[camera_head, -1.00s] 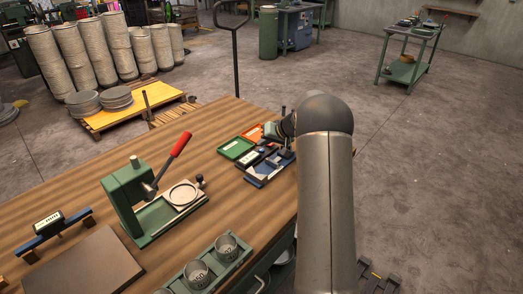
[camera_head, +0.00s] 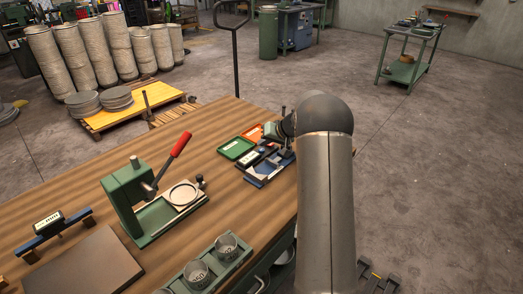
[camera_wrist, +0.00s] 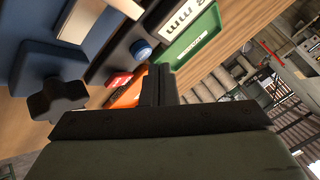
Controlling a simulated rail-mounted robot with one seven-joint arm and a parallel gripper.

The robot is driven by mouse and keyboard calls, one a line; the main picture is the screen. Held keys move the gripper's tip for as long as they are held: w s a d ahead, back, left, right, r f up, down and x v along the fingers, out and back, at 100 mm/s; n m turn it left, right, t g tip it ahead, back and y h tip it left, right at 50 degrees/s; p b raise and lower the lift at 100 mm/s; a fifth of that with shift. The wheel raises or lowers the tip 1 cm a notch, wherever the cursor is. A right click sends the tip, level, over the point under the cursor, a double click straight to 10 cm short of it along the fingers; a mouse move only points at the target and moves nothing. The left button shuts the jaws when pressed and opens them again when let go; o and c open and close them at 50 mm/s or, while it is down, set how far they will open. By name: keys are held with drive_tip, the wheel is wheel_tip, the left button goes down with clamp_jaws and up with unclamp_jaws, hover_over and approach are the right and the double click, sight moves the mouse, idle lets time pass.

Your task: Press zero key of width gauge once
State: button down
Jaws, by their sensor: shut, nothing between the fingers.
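The width gauge (camera_head: 252,157) stands at the table's far right end, a dark device on a blue base with a white display. In the wrist view its display (camera_wrist: 180,22) shows part of "mm". A round blue key (camera_wrist: 141,49) and a red key (camera_wrist: 119,79) sit on its dark housing. I cannot read which one is zero. My gripper (camera_wrist: 158,72) is shut and empty, its fingertips close beside the two keys. I cannot tell whether they touch the housing. In the head view my gripper (camera_head: 273,130) is over the gauge and partly hidden by my arm.
A black star knob (camera_wrist: 57,97) is near the fingers. A green tray (camera_head: 236,149) and an orange tray (camera_head: 252,134) lie beside the gauge. A green press with a red lever (camera_head: 181,144), another gauge (camera_head: 47,222) and glass cups (camera_head: 226,247) stand farther along the table.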

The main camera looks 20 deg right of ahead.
drive_tip(key=shift+f+b, duration=0.2)
drive_tip(key=shift+b, duration=0.15)
drive_tip(key=shift+f+b, duration=0.25)
drive_tip(key=shift+b, duration=0.35)
idle(0.4)
drive_tip(key=shift+s+f+b, duration=0.25)
drive_tip(key=shift+f+b, duration=0.65)
drive_tip(key=shift+b, duration=0.2)
idle(0.5)
drive_tip(key=shift+w+r, duration=0.1)
drive_tip(key=shift+r, duration=0.35)
idle(0.6)
drive_tip(key=shift+d+r, duration=0.1)
drive_tip(key=shift+r, duration=0.35)
wheel_tip(320, 180, up, 4)
drive_tip(key=shift+w+p, duration=0.15)
drive_tip(key=shift+p, duration=0.6)
drive_tip(key=shift+r, duration=0.3)
